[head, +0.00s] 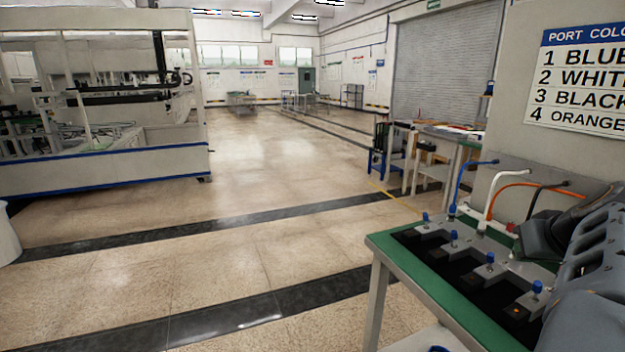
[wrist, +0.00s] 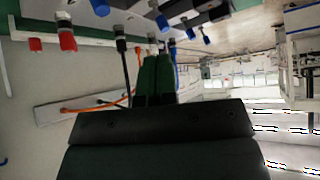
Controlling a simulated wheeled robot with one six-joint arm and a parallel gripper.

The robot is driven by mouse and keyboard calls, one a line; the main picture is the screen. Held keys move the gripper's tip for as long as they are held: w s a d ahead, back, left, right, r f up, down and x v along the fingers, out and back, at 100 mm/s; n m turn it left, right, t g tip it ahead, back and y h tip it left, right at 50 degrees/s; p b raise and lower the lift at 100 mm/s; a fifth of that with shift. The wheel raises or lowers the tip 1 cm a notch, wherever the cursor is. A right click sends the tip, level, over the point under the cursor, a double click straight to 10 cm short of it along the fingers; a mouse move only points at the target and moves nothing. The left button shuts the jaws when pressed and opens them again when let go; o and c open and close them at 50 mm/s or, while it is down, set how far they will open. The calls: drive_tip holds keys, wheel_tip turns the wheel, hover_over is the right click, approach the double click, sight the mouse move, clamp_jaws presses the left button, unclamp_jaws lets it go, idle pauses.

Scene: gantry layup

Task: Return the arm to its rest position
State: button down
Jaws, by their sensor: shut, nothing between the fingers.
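My gripper (wrist: 157,58) shows in the wrist view as two green fingers, closed together with nothing between them. The wrist picture looks upside down. In the head view my grey arm (head: 590,240) fills the lower right corner over the right end of the green-edged bench (head: 450,308); my fingertips do not show there. In the wrist view a black cable (wrist: 127,75), an orange cable (wrist: 98,107) and a blue cable (wrist: 175,68) run close around the fingers. I cannot tell whether any of them touches the fingers.
On the bench stand grey blocks with blue-topped connectors (head: 490,258). A white cable (head: 490,205) rises behind them. Red connectors (wrist: 67,40) show in the wrist view. A port colour sign (head: 585,80) hangs behind. Open floor (head: 230,240) lies left of the bench.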

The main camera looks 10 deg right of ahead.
drive_tip(key=w+a+r+n+g+y+p, duration=0.1)
drive_tip(key=w+a+p, duration=0.1)
drive_tip(key=a+p, duration=0.45)
drive_tip(key=w+a+r+n+g+y+p, duration=0.1)
drive_tip(key=w+a+p, duration=0.15)
drive_tip(key=a, duration=0.65)
drive_tip(key=s+a+n+g+p, duration=0.2)
drive_tip(key=s+a+p, duration=0.3)
drive_tip(key=a+p, duration=0.4)
drive_tip(key=a+f, duration=0.1)
drive_tip(key=a, duration=0.4)
drive_tip(key=shift+s+g+y+p, duration=0.2)
drive_tip(key=shift+g+y+p, duration=0.1)
drive_tip(key=shift+y, duration=0.1)
